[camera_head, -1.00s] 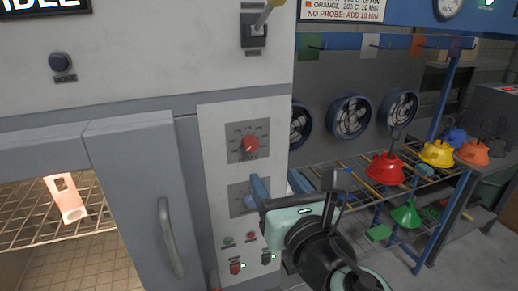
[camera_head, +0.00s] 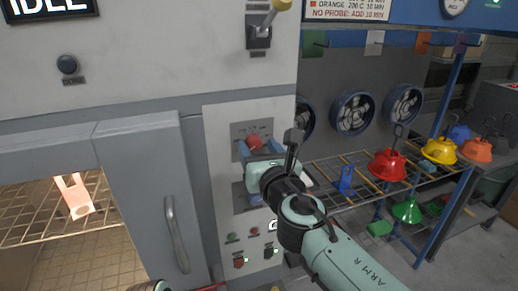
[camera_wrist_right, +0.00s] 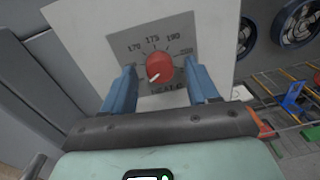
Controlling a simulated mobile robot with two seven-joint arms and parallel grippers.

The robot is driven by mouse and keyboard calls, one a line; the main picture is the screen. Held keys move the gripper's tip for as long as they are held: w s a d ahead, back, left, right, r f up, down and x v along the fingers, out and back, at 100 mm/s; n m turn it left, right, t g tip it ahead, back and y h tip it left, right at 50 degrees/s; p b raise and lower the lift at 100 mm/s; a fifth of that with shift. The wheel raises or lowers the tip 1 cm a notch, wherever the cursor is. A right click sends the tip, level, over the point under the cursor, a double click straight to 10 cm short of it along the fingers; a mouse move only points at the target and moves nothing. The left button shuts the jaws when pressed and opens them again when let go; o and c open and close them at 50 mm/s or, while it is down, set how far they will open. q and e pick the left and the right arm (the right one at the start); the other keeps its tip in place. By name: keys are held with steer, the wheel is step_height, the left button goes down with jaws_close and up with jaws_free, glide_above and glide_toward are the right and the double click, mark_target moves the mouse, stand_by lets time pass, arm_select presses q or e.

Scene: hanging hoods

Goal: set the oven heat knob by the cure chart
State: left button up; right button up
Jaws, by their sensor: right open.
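The red heat knob (camera_head: 255,143) is on a grey dial plate on the oven's control panel. In the wrist view the knob (camera_wrist_right: 160,68) has a white pointer mark toward the lower left; scale numbers from 170 upward stand above it. My right gripper (camera_head: 256,152) is open, with its blue fingers on either side of the knob. In the wrist view gaps show between the knob and both fingers (camera_wrist_right: 163,86). The cure chart (camera_head: 348,10) is cut off at the top; its readable lines say orange 200 C 10 min and no probe add 10 min.
A second dial, partly hidden by my arm, and small switches (camera_head: 239,262) sit below the knob. The oven door handle (camera_head: 176,234) stands out at left. A rack (camera_head: 345,160) with red (camera_head: 387,165) and yellow (camera_head: 439,151) hoods is at right. A display (camera_head: 48,7) reads IDLE.

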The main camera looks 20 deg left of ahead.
steer(key=c, duration=1)
steer(key=shift+c, duration=0.2)
